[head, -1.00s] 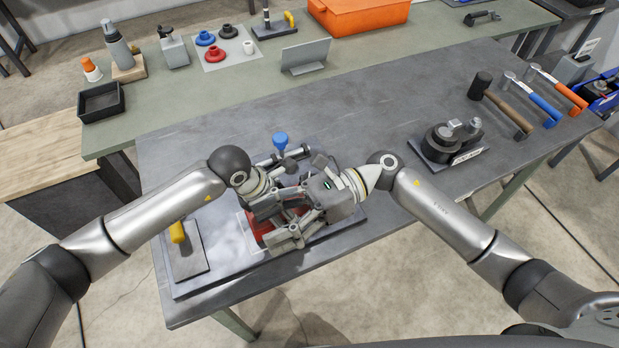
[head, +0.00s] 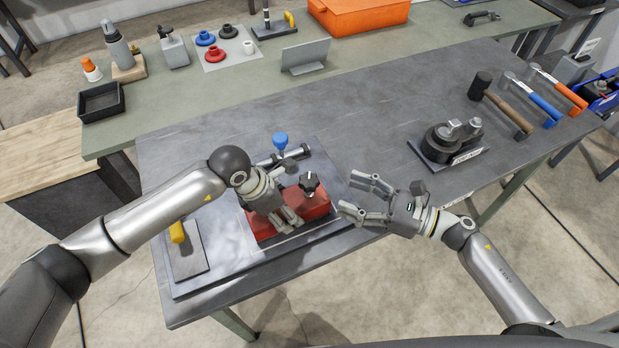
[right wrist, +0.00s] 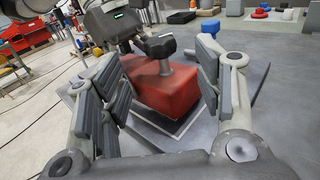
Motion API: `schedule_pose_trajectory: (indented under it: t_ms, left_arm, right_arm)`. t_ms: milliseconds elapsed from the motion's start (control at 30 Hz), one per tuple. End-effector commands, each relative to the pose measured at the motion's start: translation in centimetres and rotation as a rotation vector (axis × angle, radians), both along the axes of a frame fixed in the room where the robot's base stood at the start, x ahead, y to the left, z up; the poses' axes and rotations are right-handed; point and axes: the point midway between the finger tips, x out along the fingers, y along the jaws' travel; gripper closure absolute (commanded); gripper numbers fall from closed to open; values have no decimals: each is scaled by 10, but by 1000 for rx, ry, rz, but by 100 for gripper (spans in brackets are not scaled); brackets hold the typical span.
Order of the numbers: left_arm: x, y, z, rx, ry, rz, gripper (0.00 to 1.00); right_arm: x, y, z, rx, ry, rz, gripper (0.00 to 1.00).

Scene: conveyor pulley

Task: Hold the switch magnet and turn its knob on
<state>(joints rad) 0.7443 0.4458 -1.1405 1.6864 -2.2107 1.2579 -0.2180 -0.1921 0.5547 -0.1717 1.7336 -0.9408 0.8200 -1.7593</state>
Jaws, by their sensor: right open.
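The switch magnet is a red block (head: 292,222) on a plate on the grey table, with a black star-shaped knob (head: 310,184) on top at its right end. My left gripper (head: 290,222) is at the block's left part, its fingers reaching over or along it; whether they grip it is hidden. My right gripper (head: 352,196) is open and empty, to the right of the block and apart from it. In the right wrist view the red block (right wrist: 165,95) and black knob (right wrist: 160,46) show beyond my two open fingers.
A blue-knobbed tool (head: 281,142) stands just behind the magnet. A dark round device (head: 452,140) sits on a plate to the right, with hammers (head: 500,103) beyond. The table's middle behind my right gripper is clear.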

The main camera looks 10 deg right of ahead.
Motion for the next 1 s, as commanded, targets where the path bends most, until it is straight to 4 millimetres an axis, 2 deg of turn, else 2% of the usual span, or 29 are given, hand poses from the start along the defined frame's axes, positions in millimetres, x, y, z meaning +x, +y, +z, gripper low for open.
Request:
schedule_pose_trajectory:
  t_ms: [300,500,667,933,1000]
  left_arm:
    - [0,-1,1,-3,-2,-2,73]
    - [0,-1,1,-3,-2,-2,73]
    - [0,-1,1,-3,-2,-2,73]
    - [0,-1,1,-3,-2,-2,73]
    - [0,-1,1,-3,-2,-2,73]
  right_arm:
    - [33,57,2,3,-2,3,40]
    - [47,81,1,3,-1,2,40]
    - [51,89,1,2,1,3,40]
    - [51,90,1,1,2,3,40]
    - [51,90,1,1,2,3,48]
